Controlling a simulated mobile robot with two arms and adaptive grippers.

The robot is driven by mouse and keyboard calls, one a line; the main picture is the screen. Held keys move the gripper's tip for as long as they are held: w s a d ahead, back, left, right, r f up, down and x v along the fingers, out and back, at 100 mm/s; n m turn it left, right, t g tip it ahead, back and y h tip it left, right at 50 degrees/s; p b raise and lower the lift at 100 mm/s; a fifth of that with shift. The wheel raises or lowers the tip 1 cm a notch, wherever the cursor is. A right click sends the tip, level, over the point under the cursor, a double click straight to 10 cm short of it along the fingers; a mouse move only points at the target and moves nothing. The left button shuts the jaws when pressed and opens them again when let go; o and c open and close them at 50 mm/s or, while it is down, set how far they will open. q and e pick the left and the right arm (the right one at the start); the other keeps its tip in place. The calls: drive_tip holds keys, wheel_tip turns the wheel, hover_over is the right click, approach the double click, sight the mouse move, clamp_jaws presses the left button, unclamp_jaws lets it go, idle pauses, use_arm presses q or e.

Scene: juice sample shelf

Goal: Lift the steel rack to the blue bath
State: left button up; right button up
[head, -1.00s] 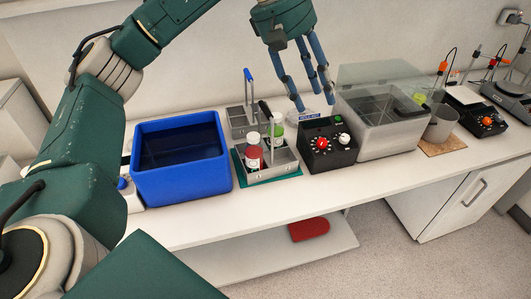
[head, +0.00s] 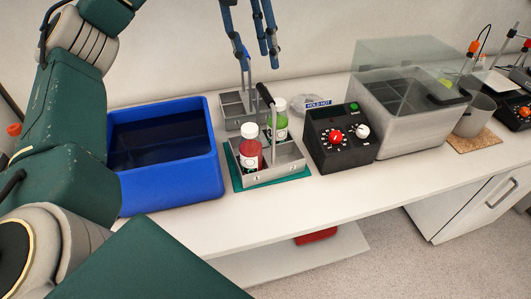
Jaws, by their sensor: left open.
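A steel rack (head: 287,167) with a black-gripped upright handle stands on a teal mat (head: 240,186). It holds a red bottle (head: 250,156) and a green bottle (head: 281,128), both white-capped. Behind it stands a second, grey rack (head: 232,111) with a blue-tipped handle and no bottle that I can see. The blue bath (head: 172,188), holding dark liquid, is left of both racks. My left gripper (head: 257,52) is open and empty, fingers pointing down above the racks. One finger overlaps the rear rack's handle top; I cannot tell whether they touch. My right gripper is not in view.
A black control box (head: 340,140) with a red knob stands right of the front rack. Beyond it are a clear-lidded tank (head: 408,128) and a grey beaker (head: 476,115) on a cork mat. The bench's front strip (head: 265,215) is clear.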

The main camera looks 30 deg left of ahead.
sight(268, 93)
use_arm(q)
drive_tip(key=f, duration=0.4)
drive_tip(key=shift+w+d, duration=0.2)
drive_tip(key=shift+w, duration=0.1)
drive_tip(key=shift+d+f, duration=0.2)
drive_tip(key=shift+f, duration=0.35)
drive_tip(key=f, duration=0.1)
drive_tip(key=f+p, duration=0.1)
drive_tip(key=f, duration=0.1)
drive_tip(key=f+p, duration=0.1)
drive_tip(key=shift+w+d+f, duration=0.15)
drive_tip(key=shift+w+f, duration=0.05)
drive_tip(key=shift+w, duration=0.05)
drive_tip(key=shift+d+f, duration=0.1)
drive_tip(key=shift+f, duration=0.35)
drive_tip(key=shift+w, duration=0.1)
clamp_jaws()
drive_tip(key=shift+r, duration=0.1)
